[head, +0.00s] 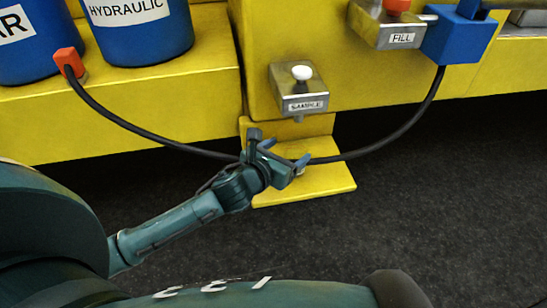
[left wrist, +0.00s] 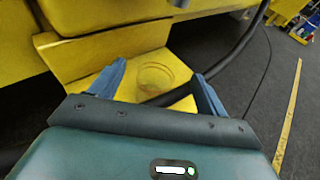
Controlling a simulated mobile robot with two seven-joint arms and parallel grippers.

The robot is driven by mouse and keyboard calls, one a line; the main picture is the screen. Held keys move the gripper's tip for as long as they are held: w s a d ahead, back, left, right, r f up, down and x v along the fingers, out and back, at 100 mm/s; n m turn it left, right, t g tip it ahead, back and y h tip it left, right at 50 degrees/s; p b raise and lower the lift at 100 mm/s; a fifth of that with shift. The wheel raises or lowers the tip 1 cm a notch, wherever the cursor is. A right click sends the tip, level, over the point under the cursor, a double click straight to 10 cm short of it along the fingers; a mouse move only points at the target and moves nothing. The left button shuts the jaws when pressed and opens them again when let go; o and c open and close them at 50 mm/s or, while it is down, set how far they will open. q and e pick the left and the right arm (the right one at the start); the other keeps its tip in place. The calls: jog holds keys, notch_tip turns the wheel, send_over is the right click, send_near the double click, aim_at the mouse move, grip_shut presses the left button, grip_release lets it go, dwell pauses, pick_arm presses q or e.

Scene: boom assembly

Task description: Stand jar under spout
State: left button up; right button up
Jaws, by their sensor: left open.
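The sample block (head: 300,95) is grey metal with a white knob, and its short spout (head: 298,119) points down over a yellow ledge (head: 325,186). My left gripper (head: 286,152) is open, below the spout and over the ledge. In the left wrist view, its fingers (left wrist: 160,72) stand apart on either side of a round outline (left wrist: 155,78) on the ledge. I cannot tell whether this outline is a clear jar or a round recess. A small pale spot shows by the fingers in the head view, too small to identify. My right gripper is not in view.
A black hose (head: 415,118) hangs from the blue fill coupling (head: 457,40) and passes behind my left gripper to an orange fitting (head: 68,62). Blue drums (head: 137,38) stand on the yellow deck at left. The dark floor (head: 430,200) at right is clear.

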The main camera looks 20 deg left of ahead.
pick_arm(q)
jog(key=v, duration=0.6)
jog(key=s+d+f+m+g, duration=0.1)
jog(key=s+d+f+m, duration=0.1)
jog(key=m, duration=1)
jog(key=s+d+f+m+g+h, duration=0.1)
jog(key=s+d+f+m, duration=0.1)
jog(key=s+f+m, duration=0.2)
jog(key=s+d+f+m+h, duration=0.1)
jog(key=s+f+m, duration=0.2)
jog(key=s+m, duration=0.5)
jog(key=m, duration=1.2)
jog(key=shift+d+f+g, duration=0.15)
jog(key=shift+d+g, duration=0.25)
jog(key=shift+s, duration=0.1)
